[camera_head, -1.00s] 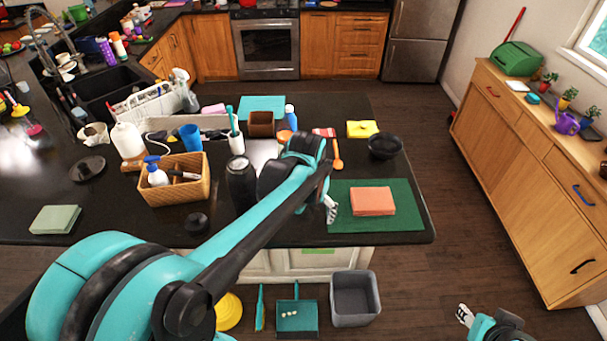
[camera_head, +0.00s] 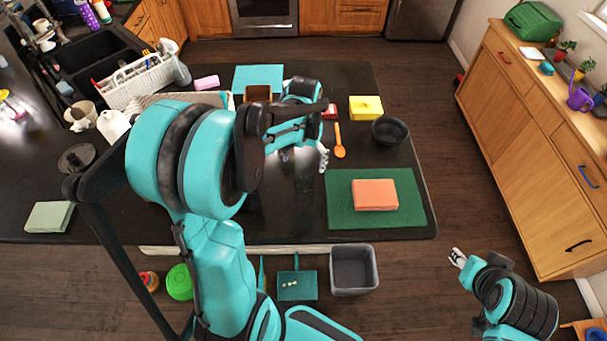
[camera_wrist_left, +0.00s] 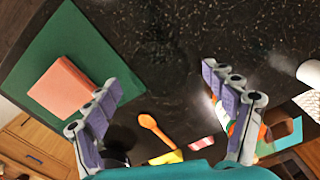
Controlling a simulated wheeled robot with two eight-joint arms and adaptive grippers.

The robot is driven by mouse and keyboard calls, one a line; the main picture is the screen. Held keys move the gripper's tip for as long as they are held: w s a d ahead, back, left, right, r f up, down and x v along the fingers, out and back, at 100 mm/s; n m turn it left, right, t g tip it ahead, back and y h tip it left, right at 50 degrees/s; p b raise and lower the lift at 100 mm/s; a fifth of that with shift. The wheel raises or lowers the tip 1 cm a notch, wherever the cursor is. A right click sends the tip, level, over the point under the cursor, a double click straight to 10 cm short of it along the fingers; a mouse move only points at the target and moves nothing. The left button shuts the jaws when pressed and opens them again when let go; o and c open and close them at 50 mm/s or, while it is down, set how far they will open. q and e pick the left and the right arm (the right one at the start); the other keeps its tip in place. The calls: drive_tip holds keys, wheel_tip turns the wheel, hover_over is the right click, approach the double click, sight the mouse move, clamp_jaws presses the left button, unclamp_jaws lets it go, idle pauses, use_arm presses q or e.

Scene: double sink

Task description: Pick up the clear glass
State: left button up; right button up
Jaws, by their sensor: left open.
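My left gripper (camera_head: 320,158) is over the dark counter, left of the green mat. In the left wrist view its two fingers (camera_wrist_left: 160,95) are spread wide apart with nothing held between them. A faint see-through shape (camera_wrist_left: 155,50), possibly the clear glass, shows against the black counter beyond the fingertips; its outline is hard to make out. In the head view a faint glassy shape (camera_head: 305,172) shows beside the left gripper, partly hidden by my arm. My right gripper (camera_head: 458,258) is low at the right, off the counter, too small to judge its jaws.
An orange block (camera_head: 375,195) lies on the green mat (camera_head: 410,215). An orange spoon (camera_head: 339,140), a yellow sponge (camera_head: 366,107) and a black bowl (camera_head: 389,130) are behind the mat. A brown holder (camera_head: 258,93) stands behind my arm. A grey bin (camera_head: 354,270) is on the floor.

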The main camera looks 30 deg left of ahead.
sight(304, 172)
use_arm(q)
wheel_tip(304, 172, down, 5)
drive_tip(key=shift+s+f, duration=0.1)
drive_tip(key=shift+s, duration=0.05)
drive_tip(key=c, duration=1.4)
